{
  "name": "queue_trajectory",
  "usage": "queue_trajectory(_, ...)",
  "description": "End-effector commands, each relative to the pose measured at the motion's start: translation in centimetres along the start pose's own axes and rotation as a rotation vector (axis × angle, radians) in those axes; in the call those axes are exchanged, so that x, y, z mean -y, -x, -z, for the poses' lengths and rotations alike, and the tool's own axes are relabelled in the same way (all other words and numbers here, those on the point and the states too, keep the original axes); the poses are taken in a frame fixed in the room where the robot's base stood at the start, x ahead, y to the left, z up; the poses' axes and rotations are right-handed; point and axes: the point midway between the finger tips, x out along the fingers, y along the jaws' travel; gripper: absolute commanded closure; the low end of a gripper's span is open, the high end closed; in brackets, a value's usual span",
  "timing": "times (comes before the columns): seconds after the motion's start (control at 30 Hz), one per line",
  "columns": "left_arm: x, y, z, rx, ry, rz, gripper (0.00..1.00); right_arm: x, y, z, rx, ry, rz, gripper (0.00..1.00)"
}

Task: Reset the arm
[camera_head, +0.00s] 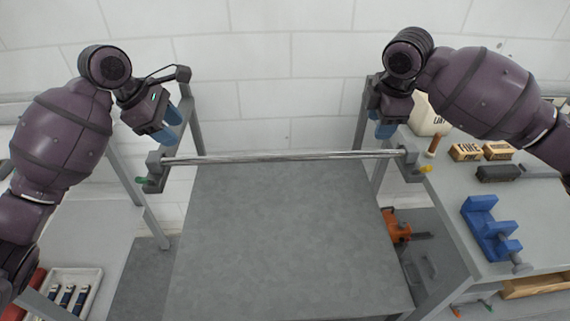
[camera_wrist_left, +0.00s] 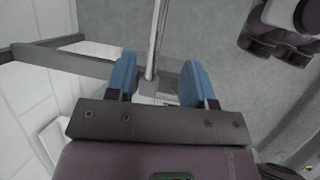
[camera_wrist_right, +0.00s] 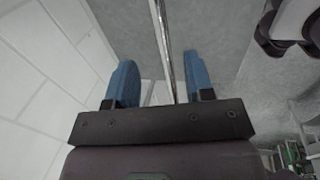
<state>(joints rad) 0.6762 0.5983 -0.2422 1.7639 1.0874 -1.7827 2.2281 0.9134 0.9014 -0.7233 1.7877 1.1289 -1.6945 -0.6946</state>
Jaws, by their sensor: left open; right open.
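My left gripper (camera_head: 168,124) is open above the left end of a metal bar (camera_head: 285,156). My right gripper (camera_head: 384,122) is open above the bar's right end. The bar lies level across two dark end holders, the left one (camera_head: 155,166) and the right one (camera_head: 411,164). In the left wrist view the bar (camera_wrist_left: 155,40) runs up between the parted blue fingers (camera_wrist_left: 160,85). In the right wrist view the bar (camera_wrist_right: 166,50) also shows between the parted blue fingers (camera_wrist_right: 160,82). I see nothing held in either gripper.
A grey table surface (camera_head: 285,240) below the bar is clear. On the right, a bench (camera_head: 455,225) carries a blue vise (camera_head: 488,228), small boxes (camera_head: 466,152) and a dark brush-like tool (camera_head: 498,173). An orange tool (camera_head: 396,226) sits lower right. A white tray (camera_head: 92,279) stands lower left.

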Motion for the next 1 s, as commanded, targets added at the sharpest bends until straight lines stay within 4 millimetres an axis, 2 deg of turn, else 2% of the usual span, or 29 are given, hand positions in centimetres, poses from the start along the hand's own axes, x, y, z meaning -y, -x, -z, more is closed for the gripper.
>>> queue_trajectory(0.2, 0.0, 0.0, 0.0, 0.000, 0.000, 0.000, 0.51, 0.0, 1.2, 0.0, 0.000, -0.001, 0.001, 0.52)
queue_trajectory(0.7, 0.1, -0.2, 0.1, 0.000, -0.005, 0.001, 0.51, 0.1, 1.1, 0.1, -0.001, -0.001, 0.002, 0.52)
queue_trajectory(0.77, 0.5, -0.6, 0.2, -0.002, -0.020, 0.000, 0.51, 0.5, 0.6, 0.3, -0.005, -0.004, 0.003, 0.52)
queue_trajectory(0.87, 1.7, -2.1, 0.7, -0.007, -0.081, -0.001, 0.51, 1.8, -1.2, 1.0, -0.021, -0.020, 0.008, 0.52)
queue_trajectory(1.0, 4.6, -5.2, 2.0, -0.023, -0.229, -0.008, 0.51, 4.9, -4.7, 2.5, -0.062, -0.069, 0.009, 0.52)
